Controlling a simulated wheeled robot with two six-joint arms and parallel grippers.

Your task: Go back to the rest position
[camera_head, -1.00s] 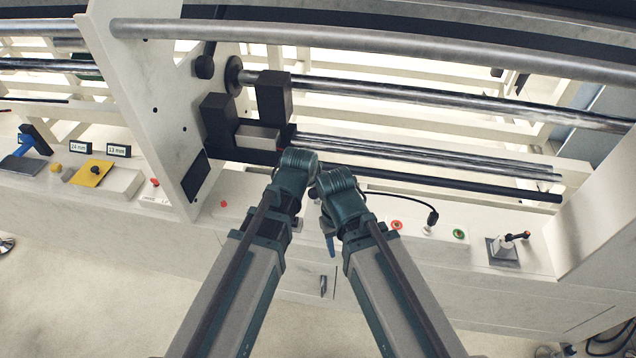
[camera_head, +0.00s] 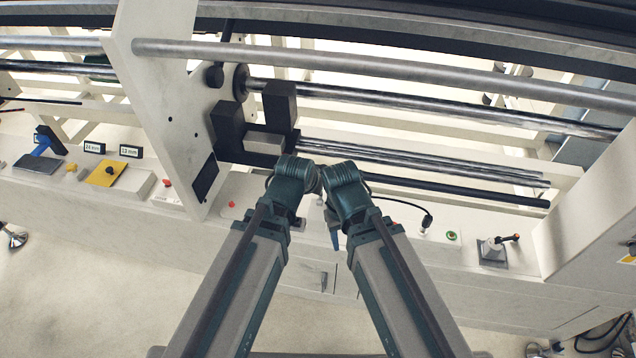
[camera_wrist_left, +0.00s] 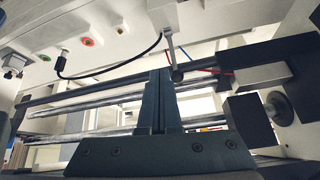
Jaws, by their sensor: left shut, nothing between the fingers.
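My two arms reach forward side by side in the head view, with their wrist joints close together in front of the rack. My left gripper (camera_wrist_left: 167,72) shows in the left wrist view, its two dark fingers together with nothing between them. In the head view my arm links hide it. My right gripper is hidden behind its own wrist in the head view. A black clamp block (camera_head: 230,133) with a grey insert (camera_head: 264,143) sits on the rack just beyond my left wrist. It also shows in the left wrist view (camera_wrist_left: 249,121), right of the fingers.
Long steel rollers (camera_head: 420,98) cross behind my wrists. A white upright plate (camera_head: 165,100) stands left, and a white panel (camera_head: 590,215) right. Open floor lies in front.

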